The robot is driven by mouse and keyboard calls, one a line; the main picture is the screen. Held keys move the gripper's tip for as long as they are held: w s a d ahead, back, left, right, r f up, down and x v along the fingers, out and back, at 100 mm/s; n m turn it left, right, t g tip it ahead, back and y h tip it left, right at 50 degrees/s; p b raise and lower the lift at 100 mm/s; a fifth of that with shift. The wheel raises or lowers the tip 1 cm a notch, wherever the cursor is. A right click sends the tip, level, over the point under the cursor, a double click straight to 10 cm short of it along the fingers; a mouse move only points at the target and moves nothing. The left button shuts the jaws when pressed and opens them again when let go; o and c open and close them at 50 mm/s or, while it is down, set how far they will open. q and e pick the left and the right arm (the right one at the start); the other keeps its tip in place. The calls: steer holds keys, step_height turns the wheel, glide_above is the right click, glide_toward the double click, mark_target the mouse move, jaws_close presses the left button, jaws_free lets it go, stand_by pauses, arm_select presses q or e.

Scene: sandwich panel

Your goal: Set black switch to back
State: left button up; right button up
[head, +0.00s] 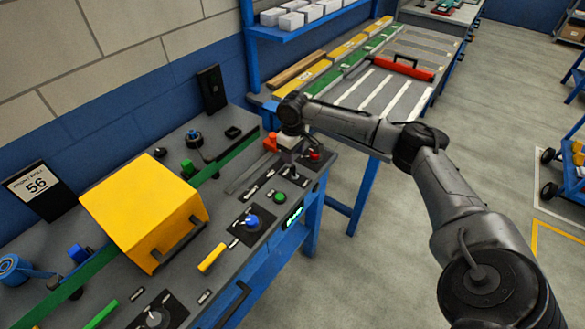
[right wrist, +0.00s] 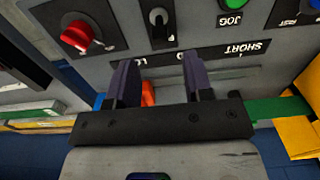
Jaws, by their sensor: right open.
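The black switch (right wrist: 158,20) is a small dark lever with a light tip on a black plate, seen at the top of the right wrist view. In the head view the black switch (head: 292,174) is small, just below my right gripper (head: 289,158). My right gripper (right wrist: 161,78) is open, its two dark fingers apart, with nothing held between them. The switch stands beyond the fingertips and apart from them. Which way its lever leans is hard to tell. My left gripper is not in view.
A red knob (right wrist: 77,35) and a green button (right wrist: 231,4) flank the switch. A yellow box (head: 145,210), a blue knob (head: 252,222) and a yellow handle (head: 211,258) are further left on the panel.

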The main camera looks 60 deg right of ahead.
mark_target(293, 166)
step_height(293, 166, down, 4)
steer(key=shift+f+b, duration=0.1)
steer(key=shift+b, duration=0.3)
steer(key=shift+f, duration=0.9)
steer(key=shift+c, duration=0.4)
jaws_close()
steer(key=s+t+p, duration=0.1)
steer(key=t+p, duration=0.1)
steer(key=p, duration=0.3)
steer(key=s+t+p, duration=0.1)
steer(key=p, duration=0.5)
steer(key=shift+r+t, duration=0.2)
steer(key=shift+t, duration=0.2)
steer(key=shift+a+f+t+p, duration=0.1)
steer(key=shift+f+t+p, duration=0.1)
steer(key=shift+t+p, duration=0.55)
jaws_free()
steer(key=shift+s, duration=0.1)
steer(key=shift+o, duration=0.4)
